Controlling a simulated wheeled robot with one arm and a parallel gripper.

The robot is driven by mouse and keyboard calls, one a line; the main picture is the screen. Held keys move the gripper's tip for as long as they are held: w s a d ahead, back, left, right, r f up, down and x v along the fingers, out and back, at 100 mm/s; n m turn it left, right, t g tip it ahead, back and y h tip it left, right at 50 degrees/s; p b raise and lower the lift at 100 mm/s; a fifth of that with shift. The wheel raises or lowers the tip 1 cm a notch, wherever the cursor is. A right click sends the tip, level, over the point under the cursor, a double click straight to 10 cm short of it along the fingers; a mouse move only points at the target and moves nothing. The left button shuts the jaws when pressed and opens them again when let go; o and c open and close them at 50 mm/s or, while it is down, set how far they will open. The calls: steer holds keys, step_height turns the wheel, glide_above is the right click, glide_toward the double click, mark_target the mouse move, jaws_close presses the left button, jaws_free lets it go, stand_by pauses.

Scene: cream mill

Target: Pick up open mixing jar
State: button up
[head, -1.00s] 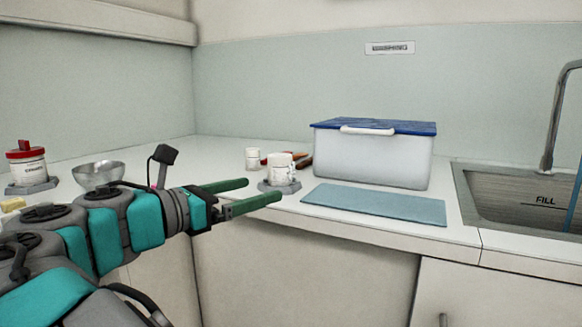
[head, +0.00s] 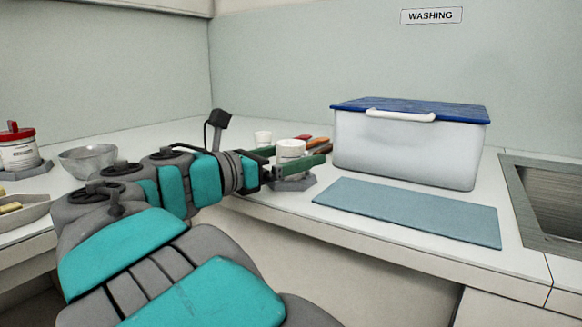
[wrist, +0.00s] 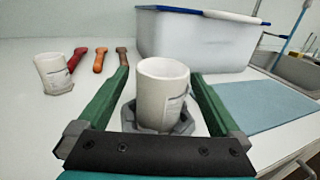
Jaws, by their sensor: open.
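The open mixing jar (head: 291,153) is a white, lidless cylinder with a label, upright on a grey angular base (head: 293,184). It also shows in the wrist view (wrist: 162,95), close in front of my gripper (wrist: 158,95). My gripper (head: 296,162) is open, with one green finger on each side of the jar. In the wrist view some space shows between the jar and each finger, so it does not look gripped. The lower part of the jar is partly hidden by the near finger in the head view.
A smaller white jar (wrist: 53,73) and several coloured-handled tools (wrist: 98,60) lie behind to the left. A blue-lidded bin (head: 408,146) and a flat blue mat (head: 410,211) are to the right, then a sink (head: 520,200). A metal bowl (head: 88,160) is at the left.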

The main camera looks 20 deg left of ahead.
steer(key=shift+x, duration=1.45)
steer(key=c, duration=1.4)
steer(key=shift+r, duration=0.15)
